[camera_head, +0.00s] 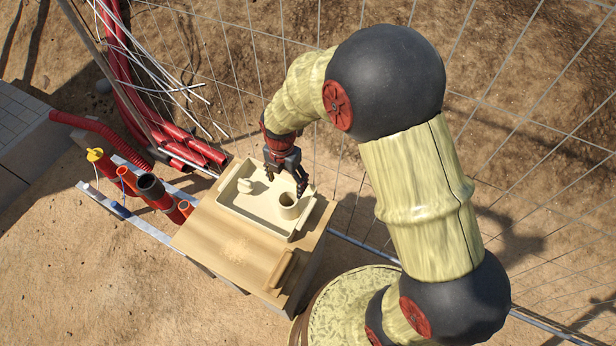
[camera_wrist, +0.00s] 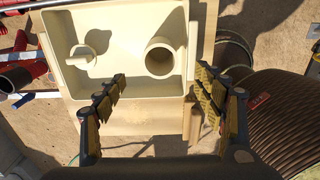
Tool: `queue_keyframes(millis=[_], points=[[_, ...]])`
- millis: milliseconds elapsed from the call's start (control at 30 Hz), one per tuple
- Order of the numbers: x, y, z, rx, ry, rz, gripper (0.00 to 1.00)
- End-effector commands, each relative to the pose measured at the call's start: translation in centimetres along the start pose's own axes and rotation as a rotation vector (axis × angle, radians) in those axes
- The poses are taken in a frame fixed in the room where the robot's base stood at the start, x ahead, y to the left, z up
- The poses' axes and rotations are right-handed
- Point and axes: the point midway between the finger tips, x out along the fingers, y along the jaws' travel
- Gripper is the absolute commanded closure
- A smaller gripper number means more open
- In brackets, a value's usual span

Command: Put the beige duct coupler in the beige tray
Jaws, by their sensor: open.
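The beige duct coupler (camera_head: 289,207) is a short open tube. It stands upright inside the beige tray (camera_head: 262,222), towards its right end. In the wrist view the coupler (camera_wrist: 160,61) shows its round opening near the right wall of the tray (camera_wrist: 120,92). My gripper (camera_head: 286,182) is open and empty, above the tray and close to the coupler. In the wrist view its two fingers (camera_wrist: 161,78) are spread apart, with nothing between them. The exact height of the fingertips above the coupler cannot be told.
A small beige part with a raised tab (camera_head: 246,185) lies at the tray's left end. The tray sits on a tan box (camera_head: 210,240) with a raised bar (camera_head: 282,270). Red and dark pipes (camera_head: 152,190) stand to the left. A wire fence (camera_head: 240,60) runs behind.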

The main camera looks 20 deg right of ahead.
Motion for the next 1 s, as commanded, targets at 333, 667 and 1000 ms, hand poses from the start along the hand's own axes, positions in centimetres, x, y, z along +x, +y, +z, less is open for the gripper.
queue_keyframes(millis=[333,667,1000], points=[[-11.0,-2.7,0.9,0.532,-0.046,0.119,0.31],[-24.0,-11.1,-1.6,1.434,0.004,0.344,0.31],[-29.4,-18.9,-6.0,2.165,0.187,0.547,0.31]])
